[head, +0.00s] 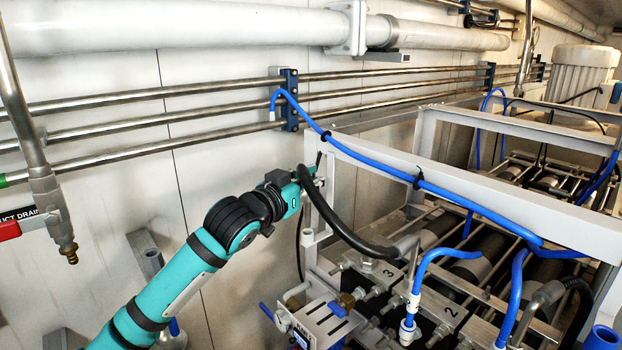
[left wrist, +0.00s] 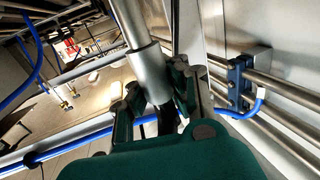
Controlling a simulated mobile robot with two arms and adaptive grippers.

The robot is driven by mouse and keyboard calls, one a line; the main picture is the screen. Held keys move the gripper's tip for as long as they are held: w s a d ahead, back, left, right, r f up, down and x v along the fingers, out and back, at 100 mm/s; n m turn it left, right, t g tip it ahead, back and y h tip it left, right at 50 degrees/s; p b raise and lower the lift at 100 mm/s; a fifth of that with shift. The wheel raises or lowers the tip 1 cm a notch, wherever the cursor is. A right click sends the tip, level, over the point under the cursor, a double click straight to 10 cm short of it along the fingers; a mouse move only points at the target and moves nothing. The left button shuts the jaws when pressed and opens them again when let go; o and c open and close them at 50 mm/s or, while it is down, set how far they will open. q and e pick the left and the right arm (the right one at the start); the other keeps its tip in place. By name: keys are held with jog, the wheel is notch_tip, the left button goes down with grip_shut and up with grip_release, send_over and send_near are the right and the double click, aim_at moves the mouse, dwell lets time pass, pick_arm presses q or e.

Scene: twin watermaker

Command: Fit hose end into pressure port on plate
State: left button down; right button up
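A black hose (head: 345,228) arcs from my left gripper (head: 304,178) down to a grey elbow fitting (head: 406,244) above the numbered metal plates. In the left wrist view a grey metal sleeve with a thinner tube, seemingly the hose end (left wrist: 152,72), lies between the fingers of my left gripper (left wrist: 158,92), which look closed on it. The gripper is beside the corner of the white frame, above the plates. The plate marked 3 (head: 384,274) and the plate marked 2 (head: 466,313) are below right. I cannot tell which opening is the pressure port. My right gripper is not in view.
A white frame (head: 470,190) with a blue hose (head: 460,194) along it stands right of my gripper. Steel pipes (head: 150,96) run along the wall behind. A drain valve (head: 45,190) hangs at left.

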pick_arm(q)
jog(key=shift+p, duration=0.9)
dwell(1.1)
jog(key=shift+f+b, duration=0.55)
jog(key=shift+f, duration=0.8)
jog(key=shift+f, duration=0.35)
jog(key=c, duration=1.3)
grip_release()
jog(key=v, duration=1.2)
